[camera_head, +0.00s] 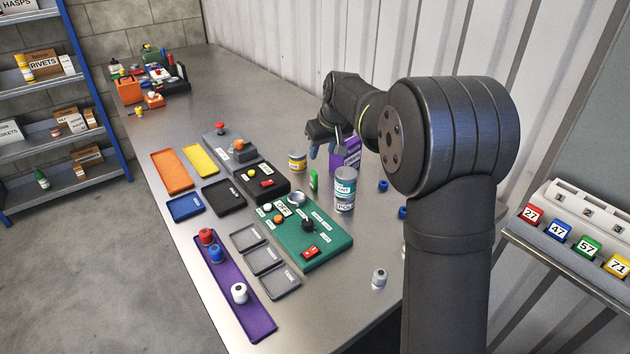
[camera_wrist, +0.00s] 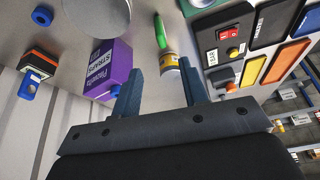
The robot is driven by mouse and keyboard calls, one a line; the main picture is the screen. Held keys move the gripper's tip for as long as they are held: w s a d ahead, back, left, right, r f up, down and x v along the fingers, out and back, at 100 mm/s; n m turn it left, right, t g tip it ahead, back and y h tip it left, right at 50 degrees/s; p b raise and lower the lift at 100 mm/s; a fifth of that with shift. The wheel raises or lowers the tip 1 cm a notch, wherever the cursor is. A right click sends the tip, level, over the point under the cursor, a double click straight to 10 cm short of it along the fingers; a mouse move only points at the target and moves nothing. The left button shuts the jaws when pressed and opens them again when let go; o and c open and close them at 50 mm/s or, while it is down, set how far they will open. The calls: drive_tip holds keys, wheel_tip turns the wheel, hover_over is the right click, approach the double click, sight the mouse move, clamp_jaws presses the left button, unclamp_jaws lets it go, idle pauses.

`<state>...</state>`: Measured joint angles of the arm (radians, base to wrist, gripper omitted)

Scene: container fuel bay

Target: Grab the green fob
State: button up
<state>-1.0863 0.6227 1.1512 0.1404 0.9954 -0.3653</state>
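A small, slim green piece (camera_head: 314,180), which looks like the fob, is on the metal bench between the yellow-banded tin and the grey-teal cans. It also shows as a green strip (camera_wrist: 160,31) in the wrist view, beyond the fingertips. My gripper (camera_head: 322,150) is above the bench, behind the green piece and beside the purple box. In the wrist view my gripper (camera_wrist: 161,70) has its two blue fingers apart with nothing held between them. A green block marked 57 (camera_head: 587,247) sits in the rack at the far right.
A yellow-banded tin (camera_head: 297,161), stacked cans (camera_head: 344,188) and a purple box (camera_head: 349,153) stand close around the green piece. A green control panel (camera_head: 325,248) lies in front. Blue caps (camera_head: 383,186) lie to the right. Trays and a purple strip (camera_head: 221,280) occupy the left.

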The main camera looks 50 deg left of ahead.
sight(313, 179)
drive_tip(key=x, duration=1)
drive_tip(key=shift+d, duration=0.1)
drive_tip(key=shift+x, duration=2.85)
drive_tip(key=shift+c, duration=0.2)
clamp_jaws()
